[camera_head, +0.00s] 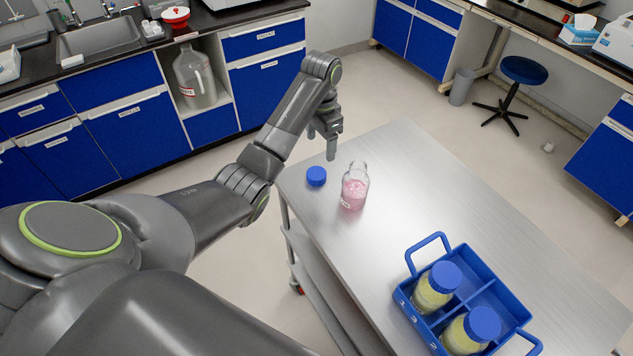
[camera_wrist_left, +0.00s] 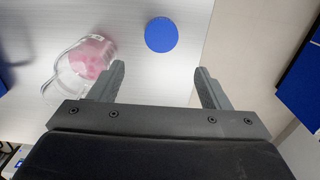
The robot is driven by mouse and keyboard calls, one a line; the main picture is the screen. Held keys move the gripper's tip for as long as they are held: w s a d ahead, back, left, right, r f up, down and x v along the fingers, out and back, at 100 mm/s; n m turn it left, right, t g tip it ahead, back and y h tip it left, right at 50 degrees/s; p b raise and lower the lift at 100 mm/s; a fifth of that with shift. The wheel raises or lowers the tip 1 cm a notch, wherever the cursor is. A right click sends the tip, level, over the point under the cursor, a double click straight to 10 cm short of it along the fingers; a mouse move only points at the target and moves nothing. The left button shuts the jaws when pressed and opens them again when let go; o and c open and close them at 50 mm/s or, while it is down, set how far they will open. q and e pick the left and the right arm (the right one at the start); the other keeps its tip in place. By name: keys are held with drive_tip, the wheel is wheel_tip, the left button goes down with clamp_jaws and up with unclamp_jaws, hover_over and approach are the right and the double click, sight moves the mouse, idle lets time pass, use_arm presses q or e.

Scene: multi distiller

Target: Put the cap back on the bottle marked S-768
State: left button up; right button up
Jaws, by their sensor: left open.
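An uncapped clear glass bottle (camera_head: 354,186) with pink liquid stands upright near the far left end of the steel cart top (camera_head: 420,200). Its label is too small to read. A blue cap (camera_head: 316,176) lies on the cart just left of the bottle. My left gripper (camera_head: 332,150) is above the cart's far edge, behind the cap and bottle. In the left wrist view its two fingers (camera_wrist_left: 160,88) are apart and empty. The cap (camera_wrist_left: 161,34) shows ahead, between the finger lines, and the bottle (camera_wrist_left: 88,62) is at left, beside the left finger. My right gripper is out of view.
A blue carrier (camera_head: 403,297) with two blue-capped bottles (camera_head: 436,287) (camera_head: 471,331) of yellowish content stands at the cart's near right. The cart middle is clear. Blue cabinets and a sink counter stand behind left; a stool (camera_head: 524,70) is at the back.

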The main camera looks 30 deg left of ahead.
sight(319, 172)
use_arm(q)
wheel_tip(319, 172, down, 4)
drive_tip(key=shift+r+b, duration=0.15)
drive_tip(key=shift+b, duration=0.75)
drive_tip(key=shift+f+p, duration=0.4)
drive_tip(key=shift+p, duration=0.1)
drive_tip(key=shift+f, duration=0.5)
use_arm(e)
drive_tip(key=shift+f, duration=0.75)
use_arm(q)
wheel_tip(319, 172, down, 5)
drive_tip(key=shift+s+a+f+p, duration=0.1)
drive_tip(key=shift+a+p, duration=0.05)
drive_tip(key=shift+p, duration=0.55)
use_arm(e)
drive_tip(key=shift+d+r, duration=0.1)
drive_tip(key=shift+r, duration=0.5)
use_arm(q)
drive_tip(key=c, duration=1)
